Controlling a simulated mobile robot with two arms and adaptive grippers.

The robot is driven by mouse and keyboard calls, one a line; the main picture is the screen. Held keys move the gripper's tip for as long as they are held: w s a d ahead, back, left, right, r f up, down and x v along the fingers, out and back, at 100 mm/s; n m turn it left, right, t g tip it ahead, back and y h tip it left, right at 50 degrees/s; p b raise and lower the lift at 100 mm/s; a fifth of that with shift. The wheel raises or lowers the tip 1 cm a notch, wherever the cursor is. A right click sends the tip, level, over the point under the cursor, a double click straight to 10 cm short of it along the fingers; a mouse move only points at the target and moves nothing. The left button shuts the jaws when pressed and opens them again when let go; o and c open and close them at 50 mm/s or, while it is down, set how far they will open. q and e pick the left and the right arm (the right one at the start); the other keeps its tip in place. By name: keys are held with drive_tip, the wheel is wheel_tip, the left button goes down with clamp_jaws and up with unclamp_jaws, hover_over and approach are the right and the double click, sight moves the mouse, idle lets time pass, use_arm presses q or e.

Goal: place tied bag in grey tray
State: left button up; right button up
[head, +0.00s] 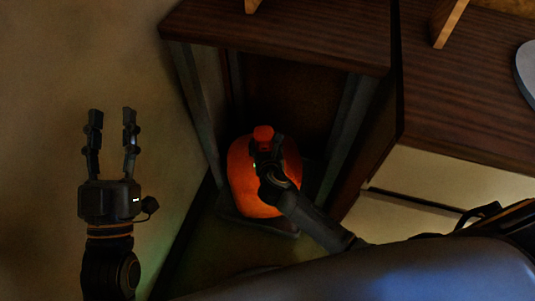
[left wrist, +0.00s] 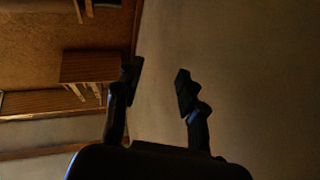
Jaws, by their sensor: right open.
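The tied bag (head: 243,184) is round and orange, with a small knotted top. It stands upright low inside a dark open-fronted cabinet in the head view. A dark, low-edged base (head: 284,231) shows under it and may be the grey tray; the dim light leaves this unclear. My right gripper (head: 266,146) is open at the bag's top, just below the knot, and hides part of the bag. I cannot tell whether it touches. My left gripper (head: 112,114) is open and empty, well left of the cabinet; it also shows in the left wrist view (left wrist: 158,70).
The cabinet's wooden top (head: 290,35) overhangs the bag, and its side posts (head: 198,115) stand close on both sides. A wooden counter (head: 470,90) with pale drawers (head: 440,185) is at right. Bare floor surrounds my left gripper.

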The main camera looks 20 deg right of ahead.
drive_tip(key=p+v, duration=0.2)
drive_tip(key=v, duration=0.3)
drive_tip(key=shift+r, duration=0.1)
use_arm(q)
drive_tip(key=s+a+f+g+y+p, duration=0.1)
drive_tip(key=f+g+y, duration=0.1)
drive_tip(key=f+g, duration=0.3)
drive_tip(key=s+a+f+g+y+p, duration=0.1)
drive_tip(key=f+g, duration=0.5)
drive_tip(key=f, duration=0.6)
drive_tip(key=shift+a+n+y, duration=0.3)
drive_tip(key=shift+a+y, duration=0.1)
drive_tip(key=shift+a, duration=0.15)
use_arm(e)
drive_tip(key=s+r+m+y, duration=0.1)
drive_tip(key=s+r+m, duration=0.3)
drive_tip(key=m, duration=0.6)
drive_tip(key=s+d+r+m+y, duration=0.1)
drive_tip(key=s+r+m+y, duration=0.1)
drive_tip(key=s+r+m, duration=0.2)
drive_tip(key=s+r+m+g+y, duration=0.1)
drive_tip(key=s+r+m, duration=0.3)
drive_tip(key=m, duration=1.3)
wheel_tip(320, 180, up, 4)
drive_tip(key=shift+d+r+m, duration=0.2)
drive_tip(key=shift+d+m, duration=0.1)
